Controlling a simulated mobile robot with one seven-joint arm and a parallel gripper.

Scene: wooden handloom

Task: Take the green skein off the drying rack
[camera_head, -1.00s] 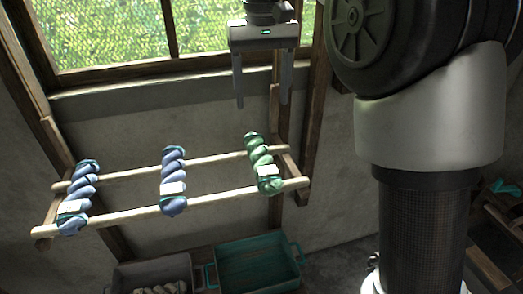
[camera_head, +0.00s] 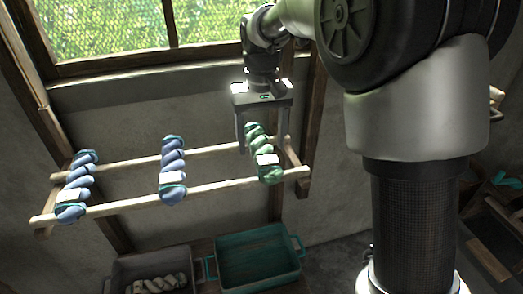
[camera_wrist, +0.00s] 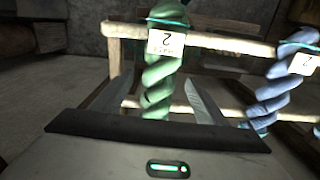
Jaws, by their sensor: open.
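The green skein (camera_head: 262,152) is a twisted hank with a white tag, lying across the two rails of the wooden drying rack (camera_head: 222,187) at its right end. My gripper (camera_head: 261,150) is open above the skein, its fingers pointing down on either side of the skein's upper part. In the wrist view the green skein (camera_wrist: 160,85) stands between the two open fingers (camera_wrist: 155,90), with its tag marked 2 near the rail. I cannot tell whether the fingers touch it.
Two blue skeins, one in the middle (camera_head: 172,170) and one at the left (camera_head: 76,187), lie on the same rack. Below stand a teal crate (camera_head: 258,284) and a grey crate (camera_head: 124,272) holding a pale skein (camera_head: 158,284). A window (camera_head: 110,30) is behind.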

